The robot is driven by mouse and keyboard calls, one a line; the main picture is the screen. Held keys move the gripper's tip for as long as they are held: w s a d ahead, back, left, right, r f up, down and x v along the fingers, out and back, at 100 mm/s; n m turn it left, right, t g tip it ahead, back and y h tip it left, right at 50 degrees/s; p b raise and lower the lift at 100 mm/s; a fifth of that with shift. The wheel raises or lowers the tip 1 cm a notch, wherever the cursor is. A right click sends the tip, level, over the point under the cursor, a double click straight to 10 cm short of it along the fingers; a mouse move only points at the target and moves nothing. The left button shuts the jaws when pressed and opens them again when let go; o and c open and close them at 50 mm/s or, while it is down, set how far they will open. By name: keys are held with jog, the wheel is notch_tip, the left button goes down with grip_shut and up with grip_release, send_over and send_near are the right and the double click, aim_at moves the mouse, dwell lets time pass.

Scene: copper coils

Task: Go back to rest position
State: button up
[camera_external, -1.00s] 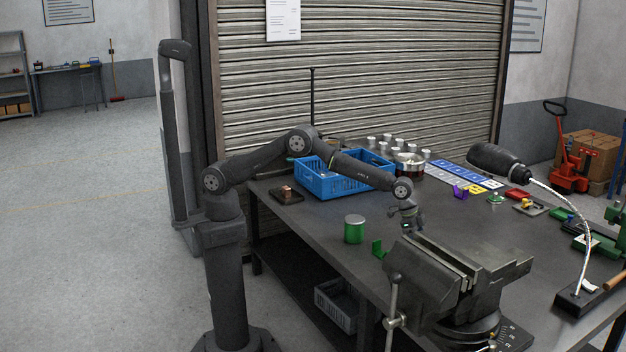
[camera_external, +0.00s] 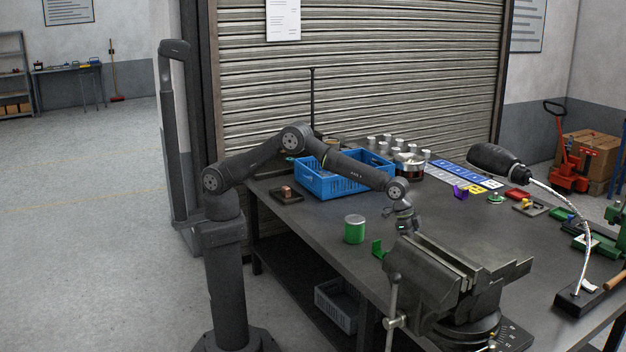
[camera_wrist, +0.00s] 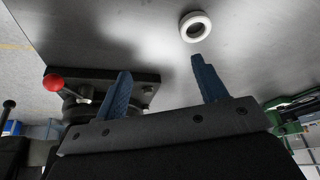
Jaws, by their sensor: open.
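My gripper (camera_external: 406,222) hangs low over the workbench (camera_external: 316,228), just behind the grey vise (camera_external: 460,280). In the wrist view its two blue fingers (camera_wrist: 160,86) stand wide apart with nothing between them. A white ring (camera_wrist: 195,26) lies on the bench top beyond the right fingertip, apart from it. In the outside view the fingertips are partly hidden by the vise. No copper coil can be made out for sure; a small copper-coloured piece sits on a dark tray (camera_external: 286,194) at the bench's left end.
A blue crate (camera_external: 330,184) lies behind my forearm. A lamp (camera_external: 497,160) leans over the right side. In the wrist view a red-knobbed lever (camera_wrist: 54,83) is at left.

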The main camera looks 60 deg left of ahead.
jog(key=s+r, duration=0.5)
jog(key=r, duration=0.4)
jog(key=w+a+n+t+y, duration=0.1)
jog(key=w+a+n, duration=0.5)
jog(key=w+a, duration=1.7)
jog(key=shift+w+a+f+n+t+y, duration=0.25)
jog(key=shift+a+n+y, duration=0.2)
jog(key=shift+a, duration=0.6)
jog(key=shift+r, duration=0.1)
